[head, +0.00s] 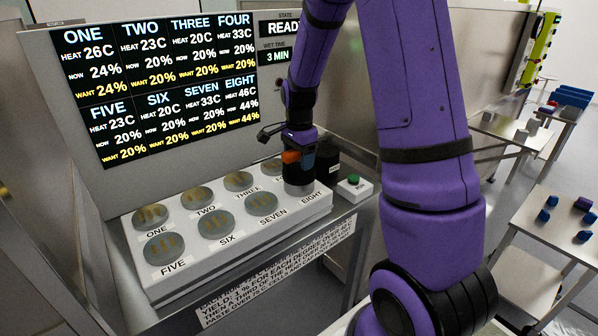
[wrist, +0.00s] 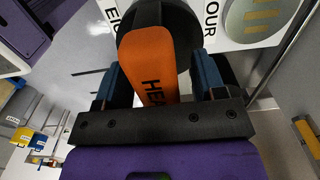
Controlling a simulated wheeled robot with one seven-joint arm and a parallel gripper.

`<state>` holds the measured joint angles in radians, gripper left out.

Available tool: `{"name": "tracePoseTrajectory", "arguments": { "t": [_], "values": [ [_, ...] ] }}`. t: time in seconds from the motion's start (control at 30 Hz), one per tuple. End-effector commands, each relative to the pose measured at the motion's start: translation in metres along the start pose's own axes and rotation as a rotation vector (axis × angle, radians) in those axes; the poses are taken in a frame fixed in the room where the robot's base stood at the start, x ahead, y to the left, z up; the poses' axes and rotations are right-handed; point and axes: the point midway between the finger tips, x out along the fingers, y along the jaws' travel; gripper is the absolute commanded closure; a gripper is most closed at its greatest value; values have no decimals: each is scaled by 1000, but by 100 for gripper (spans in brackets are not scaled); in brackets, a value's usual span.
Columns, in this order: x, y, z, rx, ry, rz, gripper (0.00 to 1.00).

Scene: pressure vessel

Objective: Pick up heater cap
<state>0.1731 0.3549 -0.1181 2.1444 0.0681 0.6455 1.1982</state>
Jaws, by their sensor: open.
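The heater cap (head: 298,181) is a dark round cap with an orange top grip. It sits over the EIGHT spot of the white block in the head view. In the wrist view its orange grip (wrist: 153,60), with partly hidden black lettering, stands between the two blue finger pads over a black round body. My gripper (head: 293,155) is right above the cap, and its fingers (wrist: 162,80) are open, one on each side of the orange grip. Whether either pad touches it cannot be told.
The white block (head: 160,280) carries several round greyish discs with labels. A black cylinder (head: 328,160) stands close behind the cap, and a green button (head: 353,180) is to its right. A wall display (head: 160,85) rises behind. Tables with blue blocks (head: 545,215) stand at right.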

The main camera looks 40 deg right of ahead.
Motion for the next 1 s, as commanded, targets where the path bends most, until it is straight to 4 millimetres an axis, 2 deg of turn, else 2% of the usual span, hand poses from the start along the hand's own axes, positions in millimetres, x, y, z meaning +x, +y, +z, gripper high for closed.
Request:
{"name": "tracePoseTrajectory", "arguments": {
  "t": [0.07, 0.1, 0.37, 0.73, 1.0],
  "values": [
    [0, 0, 0, 0, 0, 0, 36],
    [0, 0, 0, 0, 0, 0, 41],
    [0, 0, 0, 0, 0, 0, 100],
    [-5, -1, 0, 0, 1, -3, 100],
    [-34, -1, 0, -1, 1, -4, 100]
  ]
}}
